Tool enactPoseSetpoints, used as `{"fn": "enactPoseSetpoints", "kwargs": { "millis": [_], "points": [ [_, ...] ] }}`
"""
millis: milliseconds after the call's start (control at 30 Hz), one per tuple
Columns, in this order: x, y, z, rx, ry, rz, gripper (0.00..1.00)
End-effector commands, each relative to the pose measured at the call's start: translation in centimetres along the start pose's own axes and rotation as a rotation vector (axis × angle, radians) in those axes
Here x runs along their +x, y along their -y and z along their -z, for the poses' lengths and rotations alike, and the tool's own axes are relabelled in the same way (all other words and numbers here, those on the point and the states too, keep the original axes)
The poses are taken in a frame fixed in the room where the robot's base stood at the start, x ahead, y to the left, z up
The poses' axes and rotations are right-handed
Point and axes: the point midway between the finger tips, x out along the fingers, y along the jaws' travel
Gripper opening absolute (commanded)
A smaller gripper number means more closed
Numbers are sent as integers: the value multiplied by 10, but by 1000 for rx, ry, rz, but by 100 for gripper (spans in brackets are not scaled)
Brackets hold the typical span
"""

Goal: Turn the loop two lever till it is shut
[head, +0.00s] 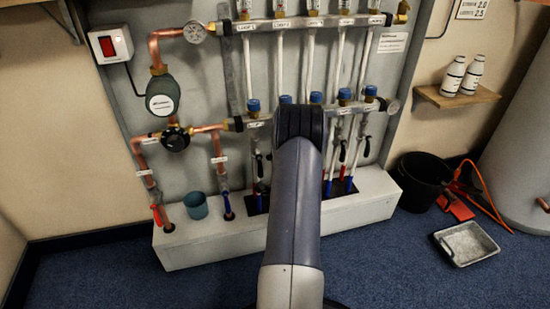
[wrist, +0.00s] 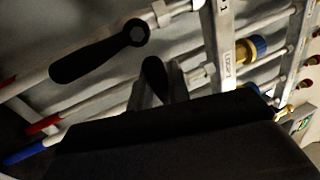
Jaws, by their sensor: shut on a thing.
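In the wrist view, a dark lever (wrist: 155,72) stands up between the fingertips of my gripper (wrist: 160,95), which is shut on it. Its valve is on the pipe leading to the rail label (wrist: 232,66), which seems to read LOOP 2. The visible end of this lever points across its pipe; its lower part is hidden by the gripper. A neighbouring black lever (wrist: 100,52) lies nearer the camera, roughly along its own pipe. In the head view my arm hides the gripper and the held lever.
The lower manifold rail (head: 240,124) carries several blue caps (head: 253,105). Other levers hang close by, one black (head: 367,147) to the right. A white plinth (head: 370,205) runs below. A bucket (head: 424,182) and grey tray (head: 467,243) stand right on the carpet.

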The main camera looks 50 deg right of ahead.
Motion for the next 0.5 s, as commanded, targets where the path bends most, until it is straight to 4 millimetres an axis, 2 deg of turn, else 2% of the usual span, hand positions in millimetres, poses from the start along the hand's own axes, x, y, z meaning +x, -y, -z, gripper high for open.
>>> {"fn": "enactPoseSetpoints", "kwargs": {
  "millis": [333, 367, 500],
  "points": [
    [2, 5, 1, 4, -2, 14, 0],
    [3, 5, 1, 4, -1, 14, 18],
    [2, 5, 1, 3, -1, 13, 30]
  ]
}}
